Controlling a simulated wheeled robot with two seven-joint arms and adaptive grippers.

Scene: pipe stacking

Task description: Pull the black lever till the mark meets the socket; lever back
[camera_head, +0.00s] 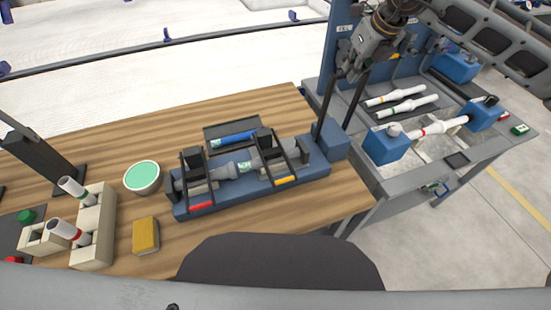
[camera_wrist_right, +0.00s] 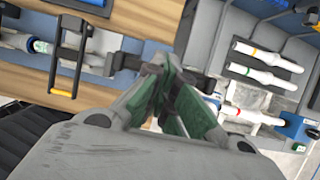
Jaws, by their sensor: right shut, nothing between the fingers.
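The black lever (camera_head: 353,102) stands upright as two dark bars at the blue block on the right end of the blue pipe fixture (camera_head: 240,197). A grey pipe with a greenish-white mark (camera_head: 245,167) lies in the fixture beside a grey socket (camera_head: 224,171); the mark also shows in the right wrist view (camera_wrist_right: 42,46). I cannot tell whether mark and socket touch. My right gripper (camera_head: 350,72) is at the lever's upper part. In the right wrist view its green-padded fingers (camera_wrist_right: 160,72) are shut with nothing between them, close to dark lever parts. My left gripper is out of view.
Clamps with red (camera_head: 201,205) and yellow (camera_head: 285,180) handles cross the fixture. A bowl (camera_head: 142,177), a yellow sponge-like block (camera_head: 146,236) and a beige pipe holder (camera_head: 92,222) stand to its left. A grey bench (camera_head: 407,174) with white pipes is at the right.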

